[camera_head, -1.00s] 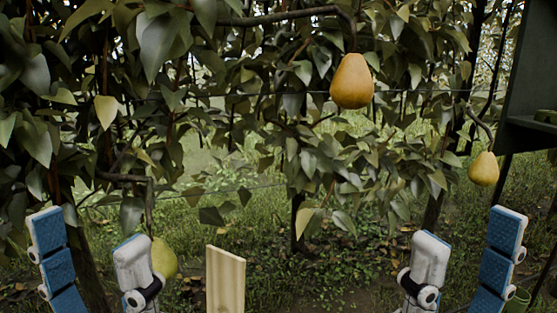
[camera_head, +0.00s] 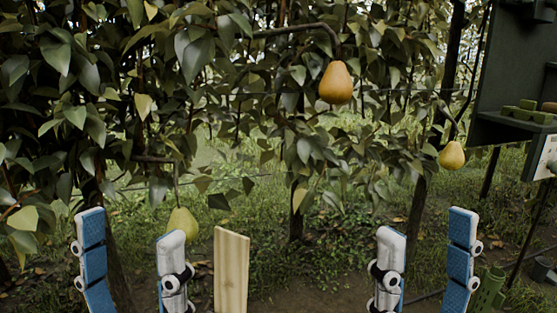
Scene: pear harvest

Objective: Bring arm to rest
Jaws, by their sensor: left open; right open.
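An orange-yellow pear (camera_head: 336,83) hangs from a branch right of centre. A smaller yellow pear (camera_head: 452,155) hangs further right. A yellow-green pear (camera_head: 182,224) hangs low at the left, its lower part hidden behind my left arm.
A pale wooden board (camera_head: 231,270) stands upright at the bottom, right of my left arm. A dark shelf unit (camera_head: 505,128) with small green items stands at the right edge. Green containers (camera_head: 489,290) sit on the ground below it. Leafy branches fill the background.

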